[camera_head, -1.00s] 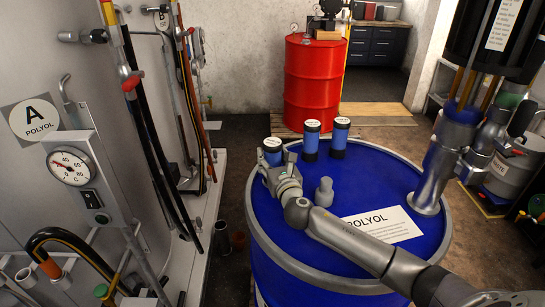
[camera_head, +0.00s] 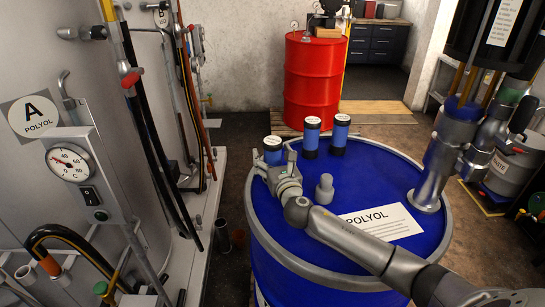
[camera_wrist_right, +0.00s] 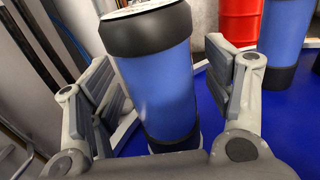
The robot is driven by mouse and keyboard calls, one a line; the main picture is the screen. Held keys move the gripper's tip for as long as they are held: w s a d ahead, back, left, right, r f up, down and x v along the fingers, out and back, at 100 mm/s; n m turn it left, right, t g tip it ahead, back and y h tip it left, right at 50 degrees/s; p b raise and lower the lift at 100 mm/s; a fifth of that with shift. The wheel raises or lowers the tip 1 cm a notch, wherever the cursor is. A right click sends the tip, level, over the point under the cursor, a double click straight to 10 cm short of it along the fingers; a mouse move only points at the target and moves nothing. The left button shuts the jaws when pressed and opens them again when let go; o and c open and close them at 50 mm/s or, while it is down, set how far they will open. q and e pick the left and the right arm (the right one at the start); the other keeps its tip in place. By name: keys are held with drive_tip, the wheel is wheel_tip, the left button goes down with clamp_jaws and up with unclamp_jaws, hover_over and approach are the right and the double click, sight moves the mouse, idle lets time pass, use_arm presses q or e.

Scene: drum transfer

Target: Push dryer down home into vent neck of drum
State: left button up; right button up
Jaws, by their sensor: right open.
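The blue drum (camera_head: 350,178) with a white POLYOL label stands in front of me. A blue dryer with black end bands (camera_head: 272,148) stands upright at the drum's left rim. My right gripper (camera_head: 276,168) is at this dryer, its arm reaching across the drum top from the lower right. In the right wrist view the dryer (camera_wrist_right: 158,85) stands between the two spread fingers, with a visible gap at the right finger. Its foot is partly hidden by the gripper, so I cannot tell how deep it sits in the vent neck. My left gripper is not in view.
Two more blue dryers (camera_head: 311,137) (camera_head: 340,135) stand at the drum's far edge. A grey capped fitting (camera_head: 325,189) rises mid-lid. A metal pump pipe (camera_head: 432,175) stands on the right side. A red drum (camera_head: 314,85) is behind. The tank wall with hoses is left.

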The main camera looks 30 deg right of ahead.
drive_tip(key=s, duration=0.4)
drive_tip(key=s+a, duration=0.1)
drive_tip(key=s, duration=0.3)
drive_tip(key=s+a, duration=0.1)
drive_tip(key=s, duration=0.3)
drive_tip(key=shift+a, duration=0.2)
drive_tip(key=shift+w+r, duration=0.1)
drive_tip(key=shift+r, duration=0.05)
